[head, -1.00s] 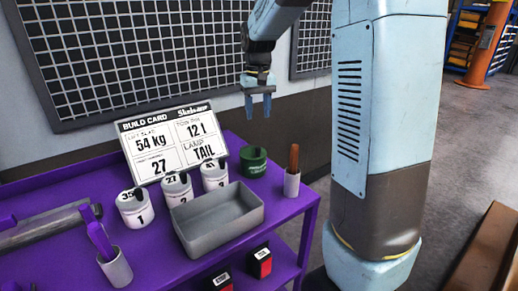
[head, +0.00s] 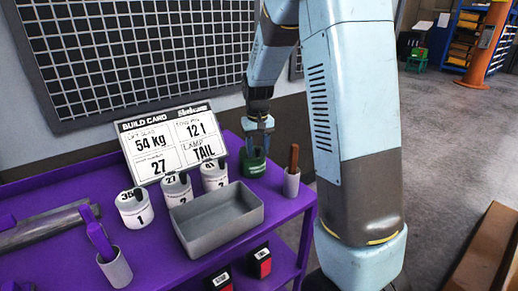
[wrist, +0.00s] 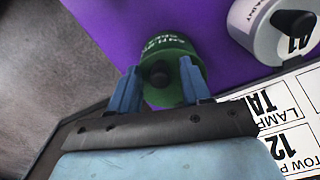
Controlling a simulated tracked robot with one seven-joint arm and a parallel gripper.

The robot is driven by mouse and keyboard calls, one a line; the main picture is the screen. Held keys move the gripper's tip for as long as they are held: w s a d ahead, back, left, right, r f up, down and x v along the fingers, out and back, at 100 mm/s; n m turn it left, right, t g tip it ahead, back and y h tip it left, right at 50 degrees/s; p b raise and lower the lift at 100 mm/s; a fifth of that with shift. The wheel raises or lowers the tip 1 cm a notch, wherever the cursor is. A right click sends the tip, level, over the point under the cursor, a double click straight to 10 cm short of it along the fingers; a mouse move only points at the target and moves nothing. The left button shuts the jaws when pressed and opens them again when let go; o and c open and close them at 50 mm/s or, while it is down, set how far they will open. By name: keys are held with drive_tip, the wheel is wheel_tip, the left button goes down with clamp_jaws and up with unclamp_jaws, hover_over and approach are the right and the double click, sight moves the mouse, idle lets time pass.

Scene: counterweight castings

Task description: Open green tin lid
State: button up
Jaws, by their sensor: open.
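The green tin (head: 252,166) stands upright on the purple bench top, to the right of the build card. In the wrist view the green tin (wrist: 172,68) has a dark round knob on top, and pale lettering on its side. My gripper (head: 261,150) is pointed down at the top of the tin. In the wrist view its two blue fingers (wrist: 160,80) are apart, one on each side of the knob. I cannot tell whether the fingers touch the tin.
White numbered tins (head: 175,188) stand in a row left of the green tin. A grey open tray (head: 216,217) is in front of them. The build card (head: 175,143) leans behind.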

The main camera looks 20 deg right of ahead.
drive_tip(key=shift+f, duration=0.2)
clamp_jaws()
idle(0.4)
drive_tip(key=shift+d, duration=0.1)
